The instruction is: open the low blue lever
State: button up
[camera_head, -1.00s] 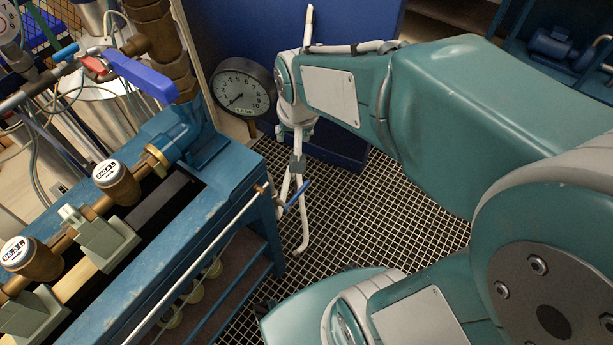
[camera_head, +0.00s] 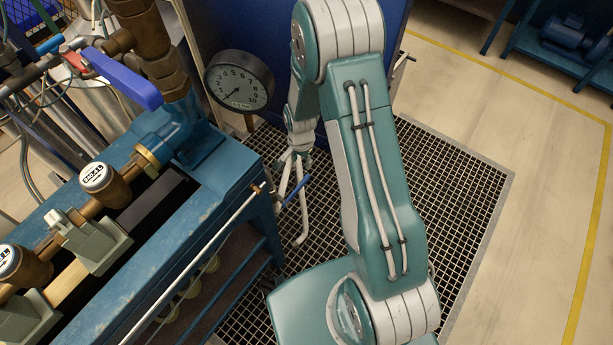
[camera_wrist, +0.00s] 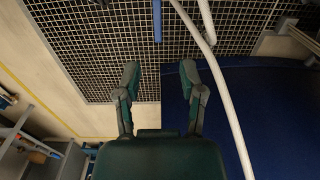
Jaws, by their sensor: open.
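The low blue lever (camera_head: 297,190) is a small blue bar beside the bench's right end, low by a pale bent pipe (camera_head: 303,225). In the wrist view the lever (camera_wrist: 157,20) shows as a narrow upright bar at the top middle, in line with the gap between my fingers. My gripper (camera_wrist: 160,70) is open and empty, its two fingers spread. The lever appears beyond the fingertips, apart from them. In the head view my wrist is above the lever, in front of the blue panel; the fingers are hard to make out there.
The blue bench (camera_head: 190,215) with brass meters fills the left. A larger blue lever (camera_head: 122,78) sits higher on it. A round gauge (camera_head: 238,80) stands beside my forearm. The pale pipe (camera_wrist: 215,85) runs close by the right finger. Grating floor (camera_head: 450,190) is clear at right.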

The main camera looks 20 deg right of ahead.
aim_at(303, 180)
notch_tip(303, 180, down, 12)
jog(key=shift+d+f, duration=0.15)
jog(key=shift+f, duration=0.05)
dwell(0.4)
grip_shut()
